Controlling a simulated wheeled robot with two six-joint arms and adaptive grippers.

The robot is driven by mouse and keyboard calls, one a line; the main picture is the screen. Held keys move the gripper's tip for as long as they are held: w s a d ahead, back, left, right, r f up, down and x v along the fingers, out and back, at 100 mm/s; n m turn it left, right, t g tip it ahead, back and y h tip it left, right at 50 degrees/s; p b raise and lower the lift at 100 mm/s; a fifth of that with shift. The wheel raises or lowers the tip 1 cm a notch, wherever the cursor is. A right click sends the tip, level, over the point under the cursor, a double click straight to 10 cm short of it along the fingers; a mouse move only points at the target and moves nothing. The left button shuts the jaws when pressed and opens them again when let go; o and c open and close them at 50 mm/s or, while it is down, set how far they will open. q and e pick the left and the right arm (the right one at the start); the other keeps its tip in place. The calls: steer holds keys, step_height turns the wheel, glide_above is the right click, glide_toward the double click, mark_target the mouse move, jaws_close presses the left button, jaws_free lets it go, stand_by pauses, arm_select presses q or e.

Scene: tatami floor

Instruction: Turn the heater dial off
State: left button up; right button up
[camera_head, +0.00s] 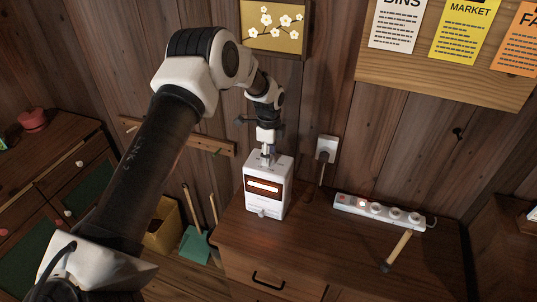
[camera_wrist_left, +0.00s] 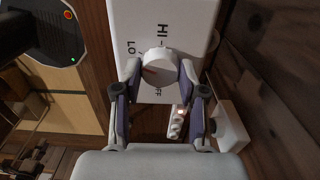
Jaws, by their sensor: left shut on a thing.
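The white heater (camera_head: 283,196) stands on the wooden cabinet, its front grille glowing orange. In the left wrist view its white top (camera_wrist_left: 197,22) carries the printed words HI, LO and OFF around a round white dial (camera_wrist_left: 158,60) with a red mark. The red mark is on the dial's left side; I cannot tell exactly which word it points to. My left gripper (camera_head: 267,156) reaches down onto the heater top, and in the wrist view its two fingers (camera_wrist_left: 160,78) are shut on the dial, one on each side. My right gripper is not in view.
A white power strip (camera_head: 345,201) with a red light lies on the cabinet top (camera_head: 330,240), right of the heater. A wooden-handled tool (camera_head: 399,248) lies in front of it. A wall outlet with a plug (camera_head: 326,148) is behind. A peg rail (camera_head: 190,138) hangs left of my gripper.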

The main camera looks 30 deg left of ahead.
arm_select(q)
steer(key=n, duration=0.6)
steer(key=shift+s+f, duration=0.15)
steer(key=shift+f, duration=0.05)
steer(key=n, duration=0.5)
steer(key=shift+n, duration=0.3)
steer(key=n+p, duration=0.1)
steer(key=n, duration=0.9)
steer(key=shift+p, duration=0.4)
steer(key=shift+n, duration=0.4)
steer(key=o, duration=1.2)
steer(key=shift+c, duration=0.2)
steer(key=shift+w, duration=0.2)
